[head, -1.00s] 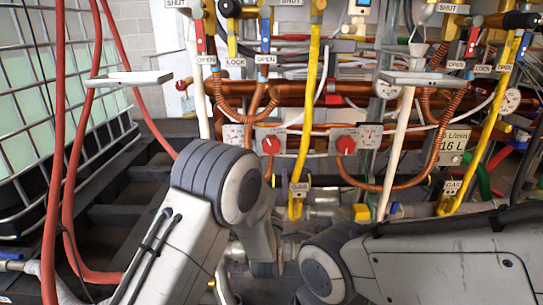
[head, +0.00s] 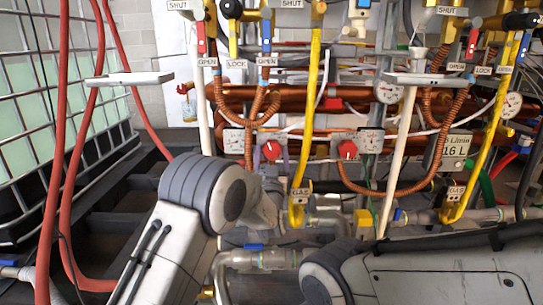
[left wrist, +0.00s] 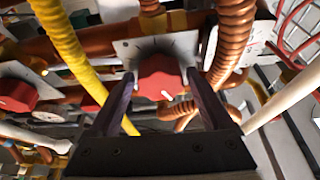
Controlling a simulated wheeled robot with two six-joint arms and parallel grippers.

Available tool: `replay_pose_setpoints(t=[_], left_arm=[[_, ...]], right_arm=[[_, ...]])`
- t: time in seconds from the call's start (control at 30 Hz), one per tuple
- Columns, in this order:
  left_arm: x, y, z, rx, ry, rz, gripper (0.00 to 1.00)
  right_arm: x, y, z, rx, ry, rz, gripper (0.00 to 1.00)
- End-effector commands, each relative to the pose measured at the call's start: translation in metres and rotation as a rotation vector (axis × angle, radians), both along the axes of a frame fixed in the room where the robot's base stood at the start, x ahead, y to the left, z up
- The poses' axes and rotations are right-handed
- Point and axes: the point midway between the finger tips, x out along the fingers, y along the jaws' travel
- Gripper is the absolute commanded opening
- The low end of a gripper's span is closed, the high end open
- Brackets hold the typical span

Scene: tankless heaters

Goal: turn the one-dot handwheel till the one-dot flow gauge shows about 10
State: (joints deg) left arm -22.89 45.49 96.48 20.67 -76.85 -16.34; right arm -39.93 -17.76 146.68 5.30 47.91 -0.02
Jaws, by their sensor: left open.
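Two red handwheels are on white plates: the left one (head: 272,150) and the right one (head: 347,149). Their dots are too small to tell. Small white gauges sit beside them, one at the left (head: 234,140) and one at the right (head: 370,141); I cannot read the needles. In the left wrist view, a red handwheel (left wrist: 161,78), seemingly the left one seen upside down, is between the fingertips of my left gripper (left wrist: 160,86). The gripper is open, with one finger on each side; contact cannot be told. A gauge (left wrist: 236,46) is to its right. My right gripper is out of view.
A yellow hose (head: 308,120) hangs between the handwheels. Copper hoses (head: 248,130) and white pipes (head: 397,160) run close by. White shelves (head: 130,79) jut out at both sides. Red hoses (head: 68,170) and a caged tank (head: 60,100) are at the left.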

Motion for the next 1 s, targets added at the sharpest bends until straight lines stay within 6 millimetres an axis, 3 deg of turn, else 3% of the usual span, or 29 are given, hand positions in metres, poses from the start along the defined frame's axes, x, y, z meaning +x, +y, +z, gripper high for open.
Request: replay_pose_setpoints(t=[0.13, 0.17, 0.3, 0.33, 0.67, 1.0], left_arm=[[0.0, 0.0, 0.0, 0.0, 0.0, 0.0, 0.83], [0.0, 0.0, 0.0, 0.0, 0.0, 0.0, 0.76], [0.0, 0.001, 0.0, 0.0, 0.0, 0.0, 0.22], [0.0, 0.001, 0.0, 0.0, 0.0, 0.0, 0.15], [0.0, -0.001, -0.001, -0.051, -0.001, 0.0, 0.15], [-0.001, -0.003, -0.001, -0.292, -0.002, -0.002, 0.15]], right_arm=[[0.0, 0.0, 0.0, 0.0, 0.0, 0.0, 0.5], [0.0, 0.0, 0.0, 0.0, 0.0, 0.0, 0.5], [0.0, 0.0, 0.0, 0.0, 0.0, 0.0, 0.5], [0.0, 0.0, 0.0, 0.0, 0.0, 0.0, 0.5], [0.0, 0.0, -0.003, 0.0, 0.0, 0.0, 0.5], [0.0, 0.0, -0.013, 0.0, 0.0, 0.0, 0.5]])
